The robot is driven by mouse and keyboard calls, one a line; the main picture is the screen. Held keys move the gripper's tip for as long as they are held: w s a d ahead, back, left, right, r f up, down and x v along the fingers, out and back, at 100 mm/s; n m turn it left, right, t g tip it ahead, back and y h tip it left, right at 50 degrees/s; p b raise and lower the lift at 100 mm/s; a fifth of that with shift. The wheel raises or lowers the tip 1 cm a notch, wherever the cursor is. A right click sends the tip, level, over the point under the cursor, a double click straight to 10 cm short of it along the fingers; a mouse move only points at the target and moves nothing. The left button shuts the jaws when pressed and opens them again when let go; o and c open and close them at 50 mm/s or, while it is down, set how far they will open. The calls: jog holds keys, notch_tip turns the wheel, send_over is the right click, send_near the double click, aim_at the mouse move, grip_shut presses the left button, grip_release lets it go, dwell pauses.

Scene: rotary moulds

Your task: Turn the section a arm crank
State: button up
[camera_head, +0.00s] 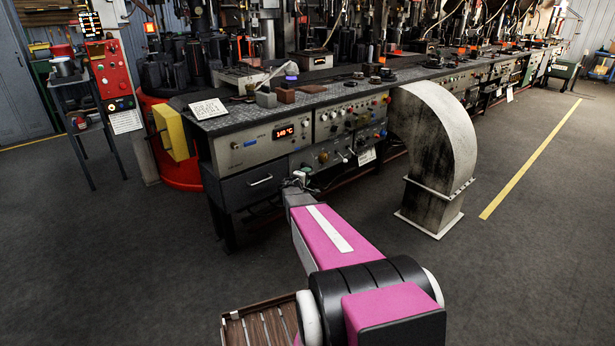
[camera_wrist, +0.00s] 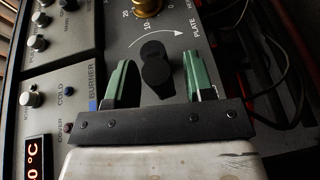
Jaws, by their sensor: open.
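In the wrist view, a black two-lobed crank (camera_wrist: 155,72) sits on the grey control panel, below a curved white arrow and the word PLATE. My gripper (camera_wrist: 159,60) is open, with one green finger on each side of the crank. The crank appears between the fingers with gaps on both sides; I cannot tell how deep the fingers reach around it. In the head view, my gripper (camera_head: 297,181) is at the lower front panel (camera_head: 311,160) of the bench, mostly hidden by my pink arm. No label naming section a is readable.
A brass knob (camera_wrist: 147,6) sits above the crank, and the BURNER panel (camera_wrist: 60,85) with small knobs lies left. Dark cables (camera_wrist: 275,70) hang at right. In the head view, a drawer (camera_head: 255,184) is left of my gripper and a curved duct (camera_head: 437,150) stands right. Floor in front is open.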

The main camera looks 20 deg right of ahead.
jog(key=f+v, duration=0.1)
jog(key=v, duration=0.8)
jog(key=shift+r, duration=0.4)
jog(key=shift+a, duration=0.1)
jog(key=s+a+f+m+g+y, duration=0.1)
jog(key=s+a+m+g+y, duration=0.35)
jog(key=s, duration=0.65)
jog(key=s+a+f+m+g+y, duration=0.2)
jog(key=s+a+m+g+y, duration=0.3)
jog(key=s, duration=0.6)
jog(key=s+a+r+n+g+y, duration=0.1)
jog(key=s+a+g+y, duration=0.1)
jog(key=s+a, duration=0.4)
jog(key=shift+a+r+y, duration=0.2)
jog(key=shift+a+y, duration=0.15)
jog(key=shift+a, duration=0.1)
jog(key=shift+s+n, duration=0.1)
jog(key=shift+n, duration=0.15)
